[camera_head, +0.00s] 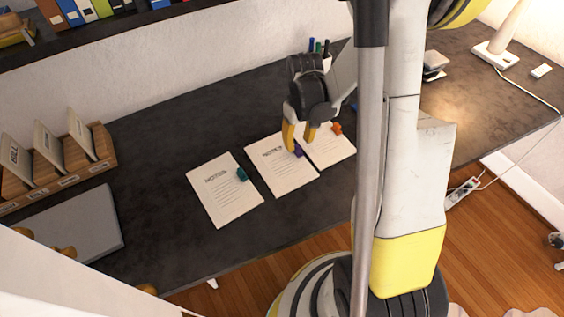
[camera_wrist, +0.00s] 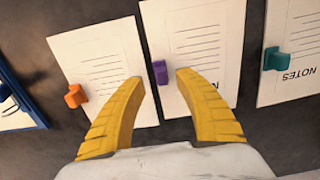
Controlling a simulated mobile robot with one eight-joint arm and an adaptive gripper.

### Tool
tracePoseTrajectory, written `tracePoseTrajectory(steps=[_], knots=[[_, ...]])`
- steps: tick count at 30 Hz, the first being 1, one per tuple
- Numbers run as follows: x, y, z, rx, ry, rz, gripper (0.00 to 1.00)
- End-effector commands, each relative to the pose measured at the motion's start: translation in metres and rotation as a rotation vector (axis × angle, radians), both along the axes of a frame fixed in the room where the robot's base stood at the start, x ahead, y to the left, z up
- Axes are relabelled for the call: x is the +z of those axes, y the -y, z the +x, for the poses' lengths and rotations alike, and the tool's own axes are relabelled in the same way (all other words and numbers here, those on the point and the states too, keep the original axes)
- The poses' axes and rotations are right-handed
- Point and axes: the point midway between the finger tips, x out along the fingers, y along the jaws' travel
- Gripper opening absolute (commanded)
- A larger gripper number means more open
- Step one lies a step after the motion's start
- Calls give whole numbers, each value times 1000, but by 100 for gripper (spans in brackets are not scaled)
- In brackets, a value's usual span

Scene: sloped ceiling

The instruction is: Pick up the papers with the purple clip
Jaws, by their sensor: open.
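The papers with the purple clip (camera_head: 281,167) lie flat on the dark desk, in the middle of three note sheets. In the wrist view these papers (camera_wrist: 205,40) are at centre right, with the purple clip (camera_wrist: 160,72) on their left edge. My gripper (camera_head: 300,138) is open above the clip end of these papers, and nothing is between its fingers. In the wrist view the two yellow fingertips (camera_wrist: 158,76) stand on either side of the purple clip. I cannot tell how high the fingertips are above the desk.
Papers with a teal clip (camera_head: 224,192) lie to the left. Papers with an orange clip (camera_head: 328,146) lie to the right, close by. A wooden file rack (camera_head: 98,150) and a grey board (camera_head: 75,235) are at the left. Pens stand behind my gripper.

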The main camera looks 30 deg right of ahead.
Motion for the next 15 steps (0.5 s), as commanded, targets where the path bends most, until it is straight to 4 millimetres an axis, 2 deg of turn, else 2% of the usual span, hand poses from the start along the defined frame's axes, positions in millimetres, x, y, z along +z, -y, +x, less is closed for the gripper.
tracePoseTrajectory(steps=[1, 5, 12, 13, 15], knots=[[-14, -2, 0, 1, 0, 0, 40], [-32, -2, 0, 0, 0, 0, 40], [-32, -2, 0, 0, 0, 0, 40], [-32, -2, 0, 0, 0, 0, 35], [-32, -2, 0, 0, 0, 0, 14]])
